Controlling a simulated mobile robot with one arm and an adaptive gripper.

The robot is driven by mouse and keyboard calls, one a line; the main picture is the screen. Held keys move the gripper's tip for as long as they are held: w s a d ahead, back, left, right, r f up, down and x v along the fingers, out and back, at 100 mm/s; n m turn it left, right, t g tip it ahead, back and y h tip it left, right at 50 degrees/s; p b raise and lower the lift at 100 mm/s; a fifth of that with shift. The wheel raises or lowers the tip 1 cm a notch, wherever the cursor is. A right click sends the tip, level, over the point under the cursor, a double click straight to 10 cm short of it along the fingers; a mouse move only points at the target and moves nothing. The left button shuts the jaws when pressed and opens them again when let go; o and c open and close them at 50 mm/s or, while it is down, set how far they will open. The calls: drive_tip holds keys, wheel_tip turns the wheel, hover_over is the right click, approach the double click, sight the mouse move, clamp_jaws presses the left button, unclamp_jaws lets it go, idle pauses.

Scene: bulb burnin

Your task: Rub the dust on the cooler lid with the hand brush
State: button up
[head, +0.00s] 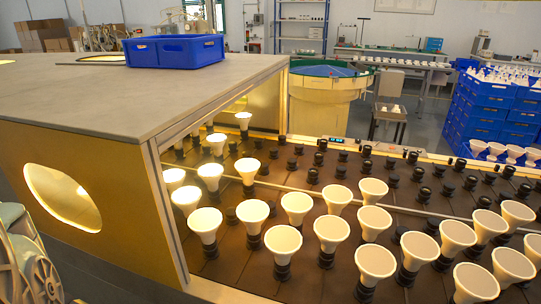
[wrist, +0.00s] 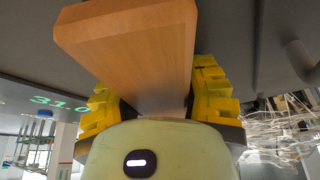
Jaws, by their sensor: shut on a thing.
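In the wrist view my gripper (wrist: 160,100), with yellow ribbed fingers on both sides, is shut on a wooden block that looks like the hand brush (wrist: 135,45). Its bristles do not show. A dark grey surface (wrist: 30,55) fills the upper part of that view behind the brush; I cannot tell whether they touch. In the head view a large box with a flat grey top (head: 110,95) fills the left side. I cannot tell whether this top is the cooler lid, and no dust stands out on it. My gripper and the brush are not in the head view.
A blue crate (head: 175,52) stands on the far part of the grey top. Rows of bulbs (head: 283,240) stand in sockets on a brown bed to the right. Behind are a round yellow tub (head: 325,105) and stacked blue crates (head: 490,110). The near grey top is clear.

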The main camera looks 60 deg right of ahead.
drive_tip(key=shift+d+f+b, duration=0.1)
drive_tip(key=shift+f+b, duration=0.05)
drive_tip(key=shift+b, duration=0.15)
drive_tip(key=shift+s+d+b, duration=0.1)
drive_tip(key=shift+s+b, duration=0.3)
drive_tip(key=shift+b, duration=0.6)
drive_tip(key=shift+s, duration=0.1)
drive_tip(key=shift+s+a+r+p, duration=0.1)
drive_tip(key=shift+s+a+p, duration=0.1)
drive_tip(key=shift+a, duration=0.3)
drive_tip(key=shift+s+a+r+p, duration=0.1)
drive_tip(key=shift+s+a+p, duration=0.1)
drive_tip(key=shift+a, duration=0.3)
drive_tip(key=w+p, duration=0.1)
drive_tip(key=p, duration=0.1)
drive_tip(key=shift+w+a+r+p, duration=0.15)
drive_tip(key=shift+w+a+p, duration=0.1)
drive_tip(key=shift+w+p, duration=0.15)
drive_tip(key=shift+w+a+p, duration=0.25)
drive_tip(key=shift+w+p, duration=0.45)
drive_tip(key=shift+p, duration=0.25)
drive_tip(key=shift+w+f+p, duration=0.25)
drive_tip(key=shift+f+p, duration=0.05)
